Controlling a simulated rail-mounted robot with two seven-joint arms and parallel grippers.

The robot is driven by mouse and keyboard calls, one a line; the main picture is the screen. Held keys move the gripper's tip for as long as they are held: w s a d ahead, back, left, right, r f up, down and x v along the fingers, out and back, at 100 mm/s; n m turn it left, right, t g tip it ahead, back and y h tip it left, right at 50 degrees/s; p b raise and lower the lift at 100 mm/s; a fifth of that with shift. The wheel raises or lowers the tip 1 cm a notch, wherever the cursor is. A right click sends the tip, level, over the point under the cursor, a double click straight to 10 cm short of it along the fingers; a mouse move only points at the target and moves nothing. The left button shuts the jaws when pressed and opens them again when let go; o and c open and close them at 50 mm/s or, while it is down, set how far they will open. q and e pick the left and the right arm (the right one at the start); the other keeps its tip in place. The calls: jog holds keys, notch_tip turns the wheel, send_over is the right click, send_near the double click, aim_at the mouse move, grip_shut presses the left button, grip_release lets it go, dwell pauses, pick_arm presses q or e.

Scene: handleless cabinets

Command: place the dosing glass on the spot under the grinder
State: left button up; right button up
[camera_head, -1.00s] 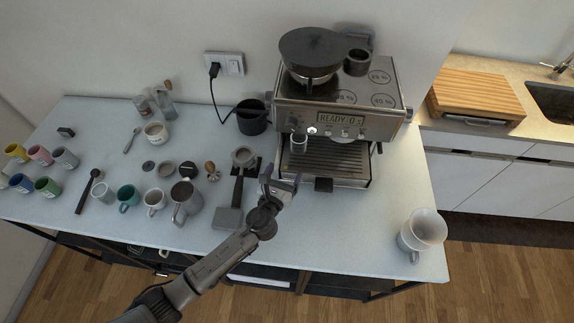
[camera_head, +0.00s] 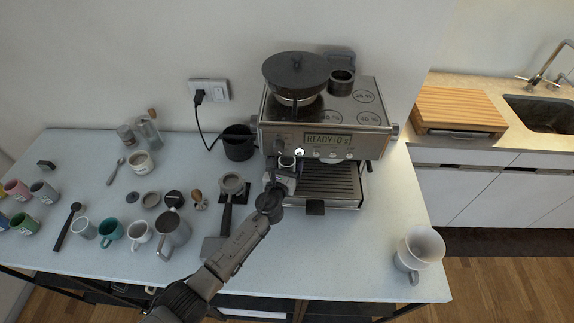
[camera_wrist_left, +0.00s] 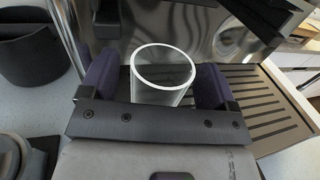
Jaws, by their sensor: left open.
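The dosing glass (camera_wrist_left: 162,80), a small clear cup with a pale rim, stands upright at the left end of the machine's drip tray. In the head view the dosing glass (camera_head: 287,162) shows just under the grinder side of the espresso machine (camera_head: 325,140). My left gripper (camera_head: 279,180) reaches it from the front. In the left wrist view the purple fingers of my left gripper (camera_wrist_left: 158,84) are open, one on each side of the glass. I cannot tell whether either finger touches it. My right gripper is not in view.
A portafilter (camera_head: 229,190) lies on the counter left of my arm. A black knock box (camera_head: 238,142) stands left of the machine. Several cups and a milk jug (camera_head: 173,232) stand further left.

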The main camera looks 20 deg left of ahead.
pick_arm(q)
jog(key=shift+w, duration=0.25)
jog(key=shift+c, duration=0.4)
jog(key=c, duration=0.9)
jog(key=o, duration=1)
jog(key=shift+s, duration=0.25)
jog(key=shift+s+d+p, duration=0.15)
jog(key=shift+s+p, duration=0.3)
jog(key=shift+s, duration=1.75)
jog(key=shift+s+d+p, duration=0.15)
jog(key=shift+s+p, duration=0.25)
jog(key=shift+s, duration=1.85)
jog(key=shift+s+d+p, duration=0.15)
jog(key=shift+s+p, duration=0.3)
jog(key=shift+s, duration=1.75)
